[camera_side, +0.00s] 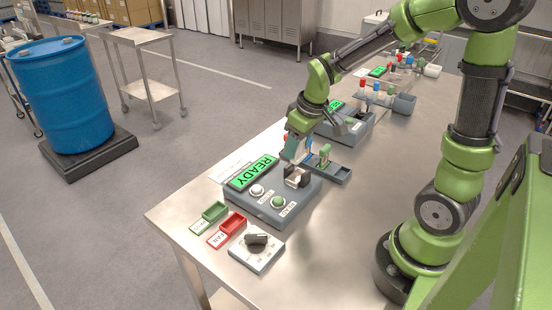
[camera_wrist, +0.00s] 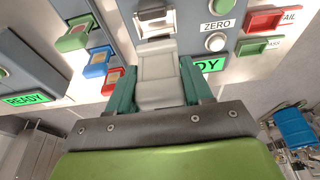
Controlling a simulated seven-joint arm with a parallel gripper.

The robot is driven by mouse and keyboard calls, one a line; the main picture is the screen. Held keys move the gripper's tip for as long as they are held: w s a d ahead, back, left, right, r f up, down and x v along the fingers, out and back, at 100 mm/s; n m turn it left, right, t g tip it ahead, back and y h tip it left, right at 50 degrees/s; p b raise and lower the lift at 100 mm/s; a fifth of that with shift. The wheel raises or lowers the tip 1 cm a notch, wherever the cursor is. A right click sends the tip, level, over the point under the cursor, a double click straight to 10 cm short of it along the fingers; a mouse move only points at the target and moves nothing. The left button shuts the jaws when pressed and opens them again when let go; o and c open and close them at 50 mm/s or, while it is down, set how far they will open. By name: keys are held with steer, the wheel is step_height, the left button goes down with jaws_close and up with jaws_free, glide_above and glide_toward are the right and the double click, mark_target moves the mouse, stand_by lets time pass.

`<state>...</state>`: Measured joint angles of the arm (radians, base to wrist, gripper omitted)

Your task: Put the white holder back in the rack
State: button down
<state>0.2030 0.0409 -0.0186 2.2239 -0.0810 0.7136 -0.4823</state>
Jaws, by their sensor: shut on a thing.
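My gripper (camera_side: 291,154) is low over the near grey test station and is shut on the white holder (camera_wrist: 158,77). In the wrist view the holder lies between the two green fingers (camera_wrist: 160,88), its far end at the station's socket (camera_wrist: 153,22). In the side view the socket (camera_side: 297,180) is just under my gripper; I cannot tell whether the holder is still seated in it. The grey rack (camera_side: 340,174) is beside the station, partly hidden behind my gripper. It carries a green holder (camera_wrist: 73,38), a blue holder (camera_wrist: 97,62) and a red holder (camera_wrist: 111,82).
The station has a green READY display (camera_side: 253,173) and two buttons. A green tray (camera_side: 215,211), a red tray (camera_side: 234,222) and a white box with a black knob (camera_side: 257,248) are in front. A second station (camera_side: 343,127) stands behind. The steel table (camera_side: 380,180) is clear at right.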

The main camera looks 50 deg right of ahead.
steer(key=s+d+m, duration=0.2)
steer(key=s+d, duration=0.1)
steer(key=d, duration=0.4)
glide_above(338, 171)
steer(key=f, duration=0.1)
steer(key=shift+s+f+n, duration=0.25)
steer(key=shift+f+n, duration=0.25)
steer(key=shift+f, duration=1.1)
steer(key=shift+s+f+n, duration=0.2)
steer(key=shift+f+n, duration=0.3)
steer(key=shift+f, duration=1.05)
steer(key=shift+f, duration=1.45)
steer(key=shift+c, duration=1.9)
jaws_free()
